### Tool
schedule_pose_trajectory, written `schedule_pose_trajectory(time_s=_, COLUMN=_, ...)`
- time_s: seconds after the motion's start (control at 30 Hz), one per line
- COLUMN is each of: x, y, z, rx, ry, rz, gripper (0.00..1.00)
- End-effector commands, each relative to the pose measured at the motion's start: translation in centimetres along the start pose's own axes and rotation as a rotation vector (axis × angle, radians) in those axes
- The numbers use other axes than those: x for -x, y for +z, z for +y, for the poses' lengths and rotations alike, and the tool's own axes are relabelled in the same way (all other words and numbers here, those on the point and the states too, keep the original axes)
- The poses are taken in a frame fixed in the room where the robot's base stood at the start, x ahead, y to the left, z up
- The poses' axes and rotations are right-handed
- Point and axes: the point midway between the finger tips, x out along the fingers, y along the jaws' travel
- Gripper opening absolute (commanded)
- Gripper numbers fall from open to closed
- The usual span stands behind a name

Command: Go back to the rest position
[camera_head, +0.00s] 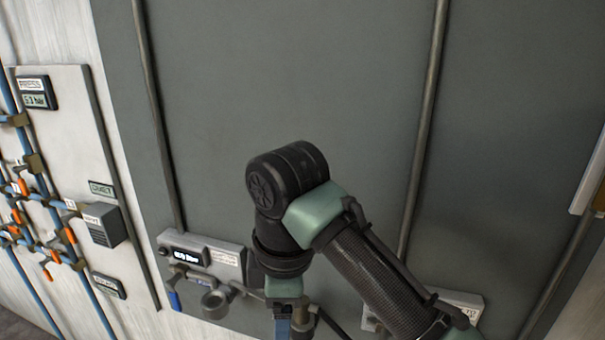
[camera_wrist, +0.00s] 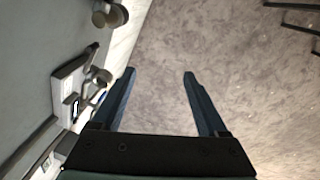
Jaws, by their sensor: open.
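In the wrist view my gripper (camera_wrist: 158,82) is open. Its two dark blue fingers are apart with nothing between them, and the grey floor (camera_wrist: 205,45) shows beyond. In the head view my arm reaches in from the lower right and bends down at its black joint. The gripper's fingertips are not clearly visible there. A small panel (camera_head: 222,256) with a display, a blue-handled lever and a round grey fitting is on the grey wall left of my wrist. In the wrist view a panel with knobs (camera_wrist: 72,80) lies left of the fingers, apart from them.
A board with blue pipes and orange-handled valves (camera_head: 38,205) is at the left, with a pressure display (camera_head: 35,92) above. Vertical rods (camera_head: 425,130) run along the grey wall. A second panel (camera_head: 455,300) is partly hidden behind my arm. The floor below the gripper looks clear.

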Motion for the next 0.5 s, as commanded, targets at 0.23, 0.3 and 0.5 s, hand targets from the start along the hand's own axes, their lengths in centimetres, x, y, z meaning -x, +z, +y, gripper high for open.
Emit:
schedule_pose_trajectory(time_s=0.23, x=4.5, y=-8.9, z=4.8, rx=-0.076, ry=0.364, rz=0.263, gripper=0.76)
schedule_pose_trajectory(time_s=0.3, x=7.2, y=-11.4, z=6.1, rx=-0.12, ry=0.49, rz=0.375, gripper=0.76)
schedule_pose_trajectory(time_s=0.5, x=20.2, y=-15.5, z=8.0, rx=-0.349, ry=0.928, rz=0.856, gripper=0.76)
